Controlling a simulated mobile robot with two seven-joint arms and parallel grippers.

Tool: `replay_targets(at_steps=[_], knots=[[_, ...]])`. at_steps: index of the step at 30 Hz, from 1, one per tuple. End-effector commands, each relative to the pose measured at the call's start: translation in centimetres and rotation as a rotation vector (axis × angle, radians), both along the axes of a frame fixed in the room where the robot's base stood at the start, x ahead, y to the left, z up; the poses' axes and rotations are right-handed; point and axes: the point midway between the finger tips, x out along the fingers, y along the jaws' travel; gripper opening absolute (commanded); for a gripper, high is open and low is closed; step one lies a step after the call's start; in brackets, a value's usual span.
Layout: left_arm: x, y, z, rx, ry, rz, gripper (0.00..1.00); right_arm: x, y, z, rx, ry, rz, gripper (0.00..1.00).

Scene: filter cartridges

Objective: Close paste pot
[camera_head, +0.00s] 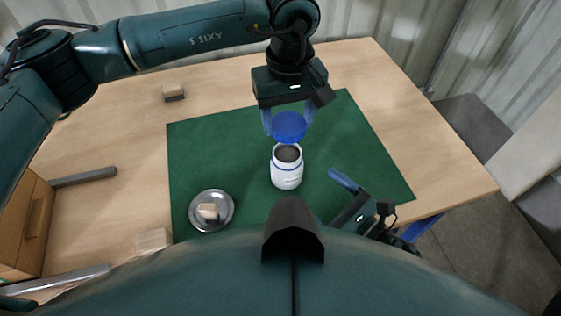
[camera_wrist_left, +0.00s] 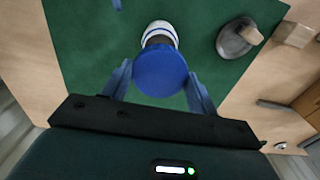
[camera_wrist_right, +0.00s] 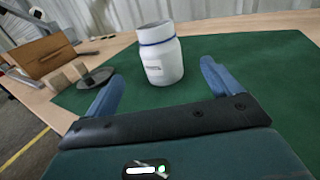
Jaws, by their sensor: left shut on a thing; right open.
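The white paste pot (camera_head: 287,175) with a blue band stands upright and open on the green mat (camera_head: 340,130); its dark inside shows. My left gripper (camera_head: 288,122) is shut on the round blue lid (camera_head: 290,127) and holds it above and a little behind the pot's mouth. In the left wrist view the lid (camera_wrist_left: 160,72) sits between the fingers and covers part of the pot (camera_wrist_left: 158,34). My right gripper (camera_head: 345,195) is open and empty to the right of the pot, near the mat's front. In the right wrist view the pot (camera_wrist_right: 160,55) stands ahead, beyond the fingertips.
A round metal dish (camera_head: 222,222) with a small beige block (camera_head: 208,211) in it lies left of the pot. More blocks lie at the back (camera_head: 174,92) and front left (camera_head: 154,240). A brown wooden box (camera_head: 25,225) stands at the left edge. The mat's right part is clear.

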Motion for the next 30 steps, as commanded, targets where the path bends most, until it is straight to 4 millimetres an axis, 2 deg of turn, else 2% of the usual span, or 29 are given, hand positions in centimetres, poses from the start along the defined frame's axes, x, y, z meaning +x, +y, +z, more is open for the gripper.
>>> replay_targets(at_steps=[14, 17, 30], knots=[[0.0, 0.0, 0.0, 0.000, 0.000, 0.000, 0.38, 0.4, 0.4, 0.0, 0.001, 0.000, 0.000, 0.90], [0.0, 0.0, 0.0, 0.000, 0.000, 0.000, 0.38, 1.3, 1.2, 0.0, 0.002, -0.001, 0.000, 0.90], [0.0, 0.0, 0.0, 0.000, 0.000, 0.000, 0.38, 6.9, 6.9, 0.0, 0.002, -0.001, 0.000, 0.90]])
